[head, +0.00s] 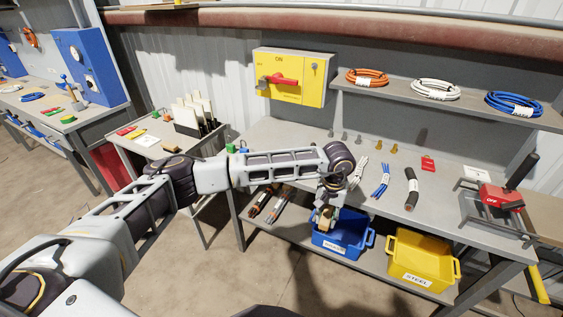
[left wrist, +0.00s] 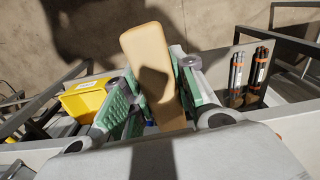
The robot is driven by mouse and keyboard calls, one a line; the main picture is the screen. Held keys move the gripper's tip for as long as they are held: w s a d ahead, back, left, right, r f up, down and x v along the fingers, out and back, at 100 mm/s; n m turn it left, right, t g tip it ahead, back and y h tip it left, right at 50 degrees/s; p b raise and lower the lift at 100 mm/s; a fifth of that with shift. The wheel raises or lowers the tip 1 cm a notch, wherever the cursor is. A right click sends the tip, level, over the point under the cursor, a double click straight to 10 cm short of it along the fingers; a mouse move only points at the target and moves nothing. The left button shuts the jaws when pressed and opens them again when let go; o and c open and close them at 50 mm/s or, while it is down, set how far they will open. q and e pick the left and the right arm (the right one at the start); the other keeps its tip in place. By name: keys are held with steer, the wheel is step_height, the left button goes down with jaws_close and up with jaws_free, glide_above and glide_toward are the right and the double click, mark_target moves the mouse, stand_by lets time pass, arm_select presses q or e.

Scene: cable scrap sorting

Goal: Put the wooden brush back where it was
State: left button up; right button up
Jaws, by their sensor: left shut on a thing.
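My left gripper (head: 325,222) reaches in from the left and points down at the front edge of the grey workbench (head: 290,143). It is shut on the wooden brush; in the left wrist view the brush's tan wooden body (left wrist: 150,62) stands between the green finger pads of the gripper (left wrist: 160,100). In the head view only a small tan bit shows at the fingers. The brush's bristles are not visible. The brush is above or in front of the blue bin (head: 343,236); I cannot tell the exact gap. My right gripper is not in view.
A yellow bin (head: 420,258) stands right of the blue bin on the lower shelf. Cable pieces (head: 380,181), a black cylinder (head: 411,188) and a red-handled tool (head: 500,197) lie on the bench. Coiled cables (head: 436,89) sit on the upper shelf. Dark rods (head: 272,204) lie left of the blue bin.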

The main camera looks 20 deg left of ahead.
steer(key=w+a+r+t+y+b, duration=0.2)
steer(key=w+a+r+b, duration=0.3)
steer(key=b, duration=1.6)
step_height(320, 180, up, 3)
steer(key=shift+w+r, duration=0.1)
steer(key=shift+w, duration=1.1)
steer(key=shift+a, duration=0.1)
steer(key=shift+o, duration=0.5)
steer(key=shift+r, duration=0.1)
